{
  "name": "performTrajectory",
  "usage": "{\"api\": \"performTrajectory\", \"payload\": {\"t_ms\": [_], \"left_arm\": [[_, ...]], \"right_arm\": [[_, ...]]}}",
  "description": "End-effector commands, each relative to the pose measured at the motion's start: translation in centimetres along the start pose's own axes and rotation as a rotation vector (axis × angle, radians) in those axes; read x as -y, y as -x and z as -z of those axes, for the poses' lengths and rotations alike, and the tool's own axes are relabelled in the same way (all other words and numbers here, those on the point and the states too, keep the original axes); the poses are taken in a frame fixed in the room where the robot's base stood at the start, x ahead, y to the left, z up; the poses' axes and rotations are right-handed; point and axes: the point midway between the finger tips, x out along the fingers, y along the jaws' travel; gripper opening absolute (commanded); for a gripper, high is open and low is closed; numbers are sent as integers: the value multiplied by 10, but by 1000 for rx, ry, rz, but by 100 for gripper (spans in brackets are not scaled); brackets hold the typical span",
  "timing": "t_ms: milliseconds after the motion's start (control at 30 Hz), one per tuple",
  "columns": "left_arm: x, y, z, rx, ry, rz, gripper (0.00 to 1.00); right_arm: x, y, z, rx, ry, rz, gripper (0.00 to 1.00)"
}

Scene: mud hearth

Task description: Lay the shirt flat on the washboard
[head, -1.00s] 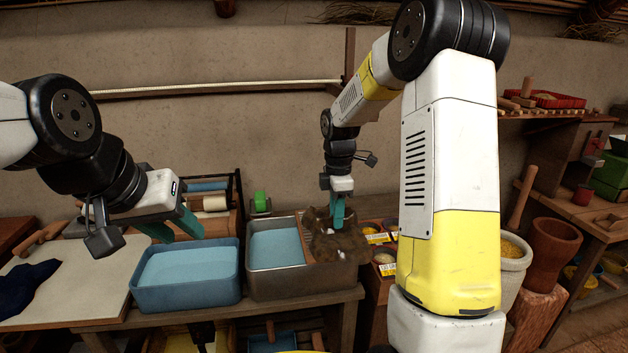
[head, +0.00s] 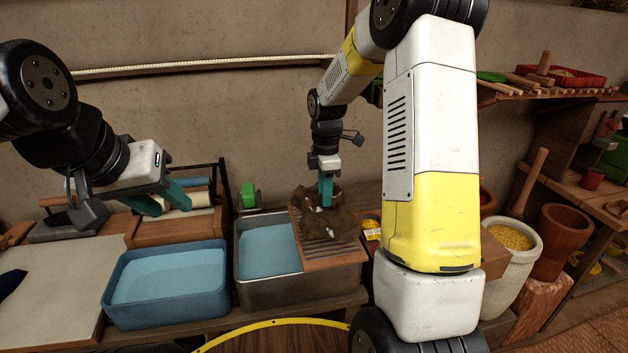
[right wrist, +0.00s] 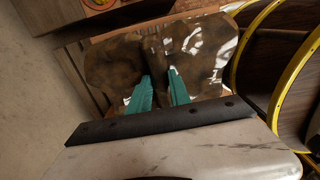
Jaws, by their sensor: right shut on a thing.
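The brown, wet-looking shirt (head: 308,207) lies bunched over the back part of the ribbed wooden washboard (head: 335,262); the board's front ribs are bare. The washboard rests across the right side of a metal basin. My right gripper (head: 325,188) points down with its teal fingers shut on the shirt. In the right wrist view the shirt (right wrist: 205,60) spreads on both sides of the fingers (right wrist: 162,82), with a fold between them. My left gripper (head: 166,204) is open and empty, above and behind the blue tub.
The metal basin (head: 283,291) and a blue tub (head: 125,318), both holding blue water, stand side by side on the bench. A pale board (head: 60,285) lies at left. Spice bowls, a pot of yellow grain (head: 512,236) and a wooden mortar (head: 560,238) stand at right.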

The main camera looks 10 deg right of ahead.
Motion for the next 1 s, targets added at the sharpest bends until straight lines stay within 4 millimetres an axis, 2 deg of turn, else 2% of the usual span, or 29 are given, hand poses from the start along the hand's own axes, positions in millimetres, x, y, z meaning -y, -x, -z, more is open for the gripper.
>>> {"api": "performTrajectory", "payload": {"t_ms": [600,1000], "left_arm": [[0,0,0,0,0,0,36],[0,0,0,0,0,0,36]], "right_arm": [[0,-43,0,0,1,0,0],[0,-61,0,0,1,-1,0]]}}
